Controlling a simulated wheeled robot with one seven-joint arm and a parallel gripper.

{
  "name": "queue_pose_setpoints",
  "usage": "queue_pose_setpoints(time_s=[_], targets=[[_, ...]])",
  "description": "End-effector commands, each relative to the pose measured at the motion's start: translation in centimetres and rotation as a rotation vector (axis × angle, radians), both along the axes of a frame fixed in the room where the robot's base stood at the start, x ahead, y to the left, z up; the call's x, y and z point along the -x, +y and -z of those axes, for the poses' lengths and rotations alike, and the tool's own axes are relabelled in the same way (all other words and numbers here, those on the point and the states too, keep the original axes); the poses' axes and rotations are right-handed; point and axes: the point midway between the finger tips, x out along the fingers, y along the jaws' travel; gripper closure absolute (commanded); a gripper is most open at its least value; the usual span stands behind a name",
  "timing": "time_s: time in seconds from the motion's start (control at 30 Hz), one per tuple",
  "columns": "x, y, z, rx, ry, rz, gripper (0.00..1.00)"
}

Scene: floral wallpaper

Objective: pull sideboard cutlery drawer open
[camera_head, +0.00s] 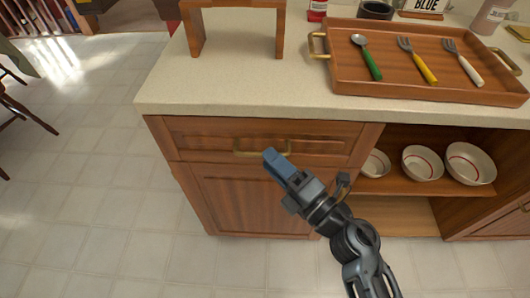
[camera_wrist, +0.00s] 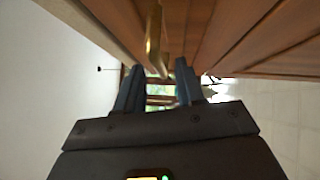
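The wooden drawer front (camera_head: 205,142) sits under the pale worktop of the sideboard and looks flush with it, so the drawer appears shut. Its brass bar handle (camera_head: 245,153) runs across the middle, its right part close to my blue fingertips. My gripper (camera_head: 270,157) is in front of the drawer at the handle. In the wrist view my gripper (camera_wrist: 159,72) has its two blue fingers apart with a clear gap. The handle (camera_wrist: 153,35) shows in line with that gap. I cannot tell whether a finger touches it.
A wooden tray (camera_head: 430,92) with a green, a yellow and a white-handled utensil lies on the worktop (camera_head: 240,90). A wooden stand (camera_head: 235,4) is left of it. Bowls (camera_head: 422,162) sit in the open shelf to the right. The floor (camera_head: 110,180) at left is clear.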

Motion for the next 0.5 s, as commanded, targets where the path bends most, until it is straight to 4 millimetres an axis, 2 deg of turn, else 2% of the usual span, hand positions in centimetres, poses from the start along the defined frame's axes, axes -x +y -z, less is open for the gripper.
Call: queue_pose_setpoints(time_s=[0.2,0.5], targets=[[-1.9,1.9,-0.4,-0.001,-0.001,-0.001,0.62],[-2.4,2.3,-0.5,-0.001,0.001,0.001,0.62]])
